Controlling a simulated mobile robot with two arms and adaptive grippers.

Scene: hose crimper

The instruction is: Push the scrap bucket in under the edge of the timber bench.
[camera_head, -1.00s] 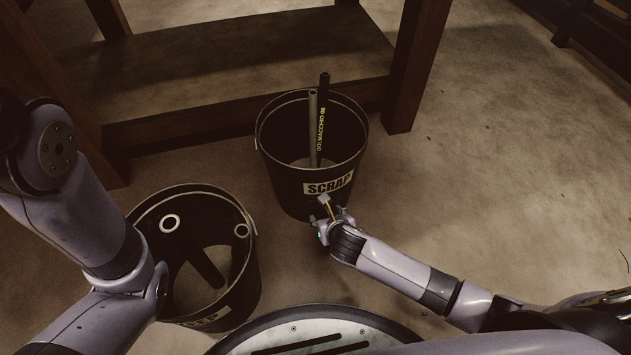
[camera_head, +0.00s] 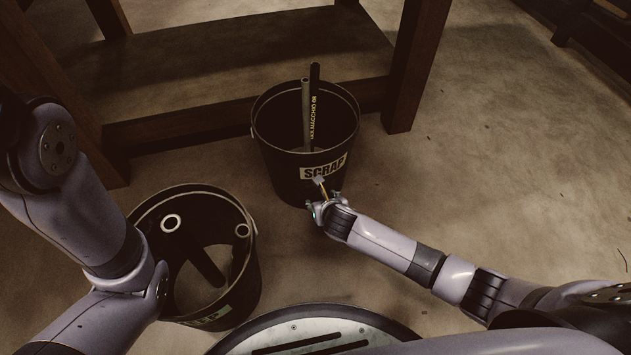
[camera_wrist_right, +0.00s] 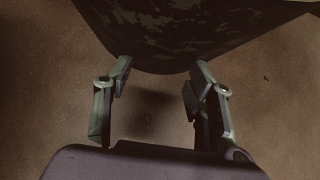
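The black scrap bucket (camera_head: 287,165) stands upright on the floor in front of the timber bench (camera_head: 416,65), holding a grey tube (camera_head: 306,110) and a black hose (camera_head: 314,85). Its far rim overlaps the bench's low front rail in the head view; the exact gap is hard to judge. My right gripper (camera_head: 322,200) is low at the bucket's near side, just below the SCRAP label (camera_head: 323,167). In the right wrist view its fingers (camera_wrist_right: 162,72) are spread with nothing between them, their tips at the dark bucket wall (camera_wrist_right: 165,35); contact is likely but not certain. My left gripper is out of view.
A second black bucket (camera_head: 250,275) with rings and a dark tube inside stands at the lower left, beside my left arm. A right bench leg stands just right of the scrap bucket. The floor (camera_head: 500,180) to the right is clear.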

